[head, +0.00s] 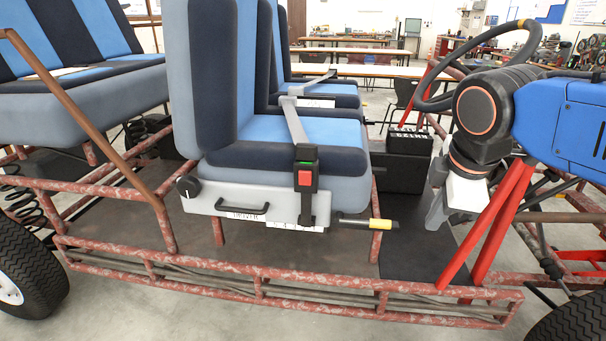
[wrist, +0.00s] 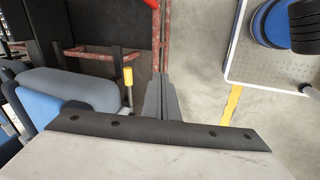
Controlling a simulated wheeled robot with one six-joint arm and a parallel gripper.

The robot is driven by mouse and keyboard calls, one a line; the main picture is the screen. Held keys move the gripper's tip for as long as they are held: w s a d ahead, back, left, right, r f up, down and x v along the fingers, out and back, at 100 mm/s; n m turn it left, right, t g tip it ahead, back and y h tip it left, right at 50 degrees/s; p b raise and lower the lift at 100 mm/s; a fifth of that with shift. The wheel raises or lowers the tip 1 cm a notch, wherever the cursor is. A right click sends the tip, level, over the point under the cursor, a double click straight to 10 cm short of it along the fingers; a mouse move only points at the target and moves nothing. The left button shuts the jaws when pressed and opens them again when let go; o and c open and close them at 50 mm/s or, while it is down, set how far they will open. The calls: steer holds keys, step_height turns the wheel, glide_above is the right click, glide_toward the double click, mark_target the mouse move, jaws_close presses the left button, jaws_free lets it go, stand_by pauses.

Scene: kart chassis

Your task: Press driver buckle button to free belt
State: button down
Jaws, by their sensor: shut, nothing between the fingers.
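The driver buckle (head: 306,180) is a black housing with a red button (head: 304,178) on its front and a small green strip at its top. It stands upright at the near side of the driver seat (head: 290,160). My gripper (head: 434,222) is to the right of the seat, well apart from the buckle, pointing down. In the wrist view my gripper (wrist: 160,95) has its fingers together with nothing between them. The buckle is not seen in the wrist view.
A lever with a yellow band (head: 380,224) sticks out right of the buckle; it also shows in the wrist view (wrist: 128,78). Red frame tubes (head: 490,235) stand beside my arm. A steering wheel (head: 500,60) is behind it. A lower side rail (head: 260,285) runs along the front.

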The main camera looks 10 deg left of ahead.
mark_target(303, 174)
steer(key=w+a+r+n, duration=0.1)
steer(key=a+r+n, duration=0.2)
steer(key=a+n, duration=0.3)
steer(key=w+a+r+n, duration=0.1)
steer(key=a+r+n, duration=0.2)
steer(key=a+n, duration=0.4)
steer(key=w+a+r+n, duration=0.1)
steer(key=a+r+n, duration=0.3)
steer(key=a, duration=0.9)
steer(key=shift+a+n, duration=0.35)
steer(key=shift+n, duration=0.85)
steer(key=shift+w+f, duration=0.1)
steer(key=shift+w, duration=0.05)
steer(key=x, duration=0.3)
steer(key=w+x, duration=0.1)
steer(key=x, duration=0.3)
steer(key=w+r+x, duration=0.1)
steer(key=x, duration=0.2)
steer(key=shift+w+d+f, duration=0.15)
steer(key=shift+w+f, duration=0.2)
steer(key=shift+f, duration=0.05)
steer(key=shift+w, duration=0.8)
